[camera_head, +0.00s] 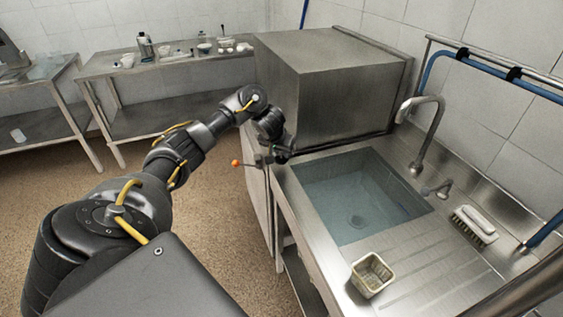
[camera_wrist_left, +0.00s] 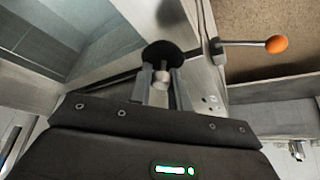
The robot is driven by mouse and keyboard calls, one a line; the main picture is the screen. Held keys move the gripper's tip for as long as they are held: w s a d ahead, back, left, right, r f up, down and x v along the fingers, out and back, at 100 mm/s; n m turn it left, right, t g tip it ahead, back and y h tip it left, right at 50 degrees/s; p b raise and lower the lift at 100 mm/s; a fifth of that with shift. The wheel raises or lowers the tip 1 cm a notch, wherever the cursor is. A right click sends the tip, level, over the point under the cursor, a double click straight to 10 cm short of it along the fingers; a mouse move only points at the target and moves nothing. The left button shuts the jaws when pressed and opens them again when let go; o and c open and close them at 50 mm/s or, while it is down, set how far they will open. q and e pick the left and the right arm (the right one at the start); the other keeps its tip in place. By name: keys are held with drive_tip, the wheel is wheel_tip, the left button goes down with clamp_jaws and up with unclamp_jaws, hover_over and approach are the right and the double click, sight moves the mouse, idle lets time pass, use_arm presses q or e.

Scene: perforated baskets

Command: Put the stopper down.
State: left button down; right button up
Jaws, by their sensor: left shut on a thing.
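The stopper is small and mostly hidden behind the gripper in the head view. The sink basin (camera_head: 325,215) lies to the right of the gripper, with a round drain at its bottom; it looks bluish, as if holding water. My right gripper is not in view.
A lever with an orange ball (camera_head: 235,162) sticks out left of the gripper. A steel box (camera_head: 325,85) stands behind the basin. The ribbed drainboard (camera_head: 440,265) has free room.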

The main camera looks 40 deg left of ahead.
sight(281, 157)
use_arm(q)
drive_tip(key=f+b, duration=0.1)
drive_tip(key=f, duration=0.1)
drive_tip(key=f+b, duration=0.1)
drive_tip(key=f, duration=0.1)
drive_tip(key=shift+w+a+b, duration=0.1)
drive_tip(key=shift+w+b, duration=0.1)
drive_tip(key=shift+b, duration=0.1)
drive_tip(key=shift+r, duration=0.15)
drive_tip(key=c, duration=1.3)
unclamp_jaws()
